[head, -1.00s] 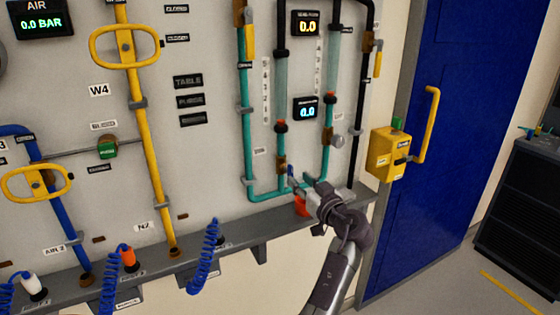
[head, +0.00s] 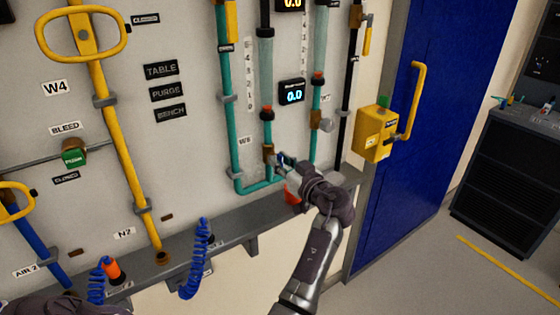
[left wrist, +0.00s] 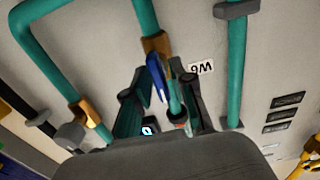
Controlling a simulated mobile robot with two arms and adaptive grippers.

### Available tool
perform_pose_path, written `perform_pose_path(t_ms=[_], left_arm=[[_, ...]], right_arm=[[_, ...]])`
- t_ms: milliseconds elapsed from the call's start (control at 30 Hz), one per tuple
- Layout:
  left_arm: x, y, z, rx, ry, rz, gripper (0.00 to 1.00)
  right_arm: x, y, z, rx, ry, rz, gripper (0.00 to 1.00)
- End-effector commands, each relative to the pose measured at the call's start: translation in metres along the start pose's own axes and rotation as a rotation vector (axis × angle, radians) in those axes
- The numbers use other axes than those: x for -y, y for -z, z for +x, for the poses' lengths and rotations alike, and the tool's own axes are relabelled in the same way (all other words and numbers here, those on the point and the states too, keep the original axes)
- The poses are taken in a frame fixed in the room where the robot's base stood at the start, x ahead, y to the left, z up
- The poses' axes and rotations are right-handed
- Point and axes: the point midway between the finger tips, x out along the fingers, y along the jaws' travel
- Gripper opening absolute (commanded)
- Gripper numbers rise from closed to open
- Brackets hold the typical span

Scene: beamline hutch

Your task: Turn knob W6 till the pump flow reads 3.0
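Knob W6 seems to be the blue handle (head: 283,160) by the brass valve (head: 268,153) on a teal pipe, near the W6 label (head: 245,140). In the left wrist view the blue handle (left wrist: 155,78) shows below the brass fitting (left wrist: 157,45), with the W6 label (left wrist: 200,68) upside down. My left gripper (left wrist: 160,95) has its fingers apart, one on either side of the handle's line; contact cannot be told. It also shows at the valve in the head view (head: 284,164). The lower display (head: 291,92) reads 0.0; its caption is too small to read. My right gripper is not visible.
A red-orange part (head: 292,193) shows just below my left gripper. A grey ledge (head: 225,240) runs along the panel's foot. A yellow box (head: 374,135) and the blue door (head: 430,110) stand to the right. A second display (head: 290,4) is cut off above.

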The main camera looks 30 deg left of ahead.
Motion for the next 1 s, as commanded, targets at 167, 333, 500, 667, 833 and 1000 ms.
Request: perform_pose_path(t_ms=[167,333,500,667,833,1000], left_arm=[[0.0,0.0,0.0,0.0,0.0,0.0,0.0],[0.0,0.0,0.0,0.0,0.0,0.001,0.0],[0.0,0.0,0.0,-0.001,0.0,0.024,0.0],[0.0,0.0,0.0,-0.002,0.001,0.087,0.0],[-0.001,-0.001,0.001,-0.002,0.001,0.208,0.0],[-0.002,0.0,0.001,-0.003,0.0,0.365,0.0]], right_arm=[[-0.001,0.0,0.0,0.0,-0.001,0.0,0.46],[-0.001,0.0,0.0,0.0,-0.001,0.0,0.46],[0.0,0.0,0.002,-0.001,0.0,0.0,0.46],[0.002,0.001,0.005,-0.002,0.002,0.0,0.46],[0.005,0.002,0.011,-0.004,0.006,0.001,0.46],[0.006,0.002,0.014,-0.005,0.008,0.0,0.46]])
